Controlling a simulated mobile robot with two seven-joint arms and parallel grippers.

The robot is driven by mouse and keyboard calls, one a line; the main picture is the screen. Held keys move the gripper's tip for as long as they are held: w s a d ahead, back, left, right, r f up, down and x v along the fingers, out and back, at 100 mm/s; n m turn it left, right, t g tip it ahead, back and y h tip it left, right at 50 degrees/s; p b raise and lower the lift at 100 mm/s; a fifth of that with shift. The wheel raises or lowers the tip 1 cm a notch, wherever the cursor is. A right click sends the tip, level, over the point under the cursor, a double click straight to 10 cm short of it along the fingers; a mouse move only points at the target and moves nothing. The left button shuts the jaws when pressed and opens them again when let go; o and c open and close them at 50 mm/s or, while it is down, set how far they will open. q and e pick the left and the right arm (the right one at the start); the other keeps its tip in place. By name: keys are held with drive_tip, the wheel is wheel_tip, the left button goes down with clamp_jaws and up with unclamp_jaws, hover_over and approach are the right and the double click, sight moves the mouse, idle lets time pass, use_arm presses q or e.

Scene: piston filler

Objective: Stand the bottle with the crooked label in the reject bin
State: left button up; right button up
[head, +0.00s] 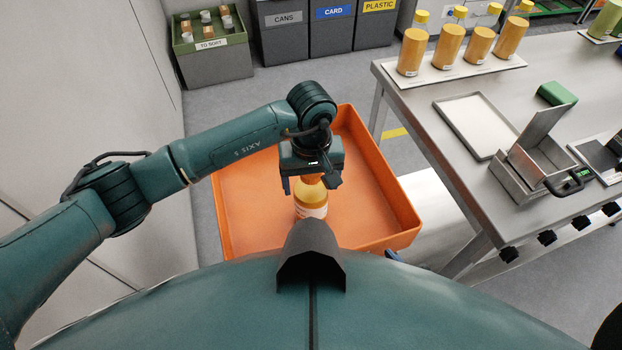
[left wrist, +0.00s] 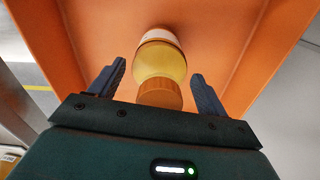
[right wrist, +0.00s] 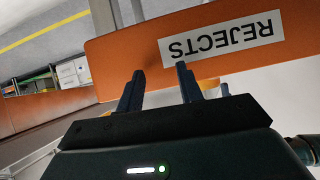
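The orange reject bin (head: 240,210) stands below the table's left side. The right wrist view shows its wall with a REJECTS label (right wrist: 222,39), upside down. A bottle (head: 311,203) with yellow contents, an orange cap and a whitish label stands inside the bin, seemingly upright. It also shows in the left wrist view (left wrist: 160,60). Whether its label is crooked is too small to tell. My left gripper (head: 311,188) is open just above it, with a gap on each side of the cap (left wrist: 160,93). My right gripper (right wrist: 160,70) is open and empty near the bin's labelled wall.
A steel table (head: 420,110) at the right holds several filled bottles (head: 450,46) on a white board, a shallow tray (head: 475,122) and a metal device (head: 535,160). A green TO SORT crate (head: 210,45) and grey sorting bins (head: 332,30) stand behind. The bin floor around the bottle is clear.

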use_arm(q)
drive_tip(key=shift+o, duration=0.9)
drive_tip(key=shift+r, duration=0.2)
wheel_tip(320, 180, up, 11)
drive_tip(key=p, duration=0.5)
drive_tip(key=shift+f, duration=0.1)
drive_tip(key=shift+r, duration=0.55)
use_arm(e)
drive_tip(key=shift+s+d+r+m+g+h, duration=0.15)
drive_tip(key=shift+s+d+r+g+h, duration=0.05)
drive_tip(key=shift+d, duration=0.25)
drive_tip(key=shift+s+d+r+m+g+h, duration=0.15)
drive_tip(key=shift+s+d+g+h, duration=0.05)
drive_tip(key=shift+d, duration=0.2)
use_arm(q)
drive_tip(key=shift+s, duration=0.1)
use_arm(e)
drive_tip(key=shift+d+r, duration=0.1)
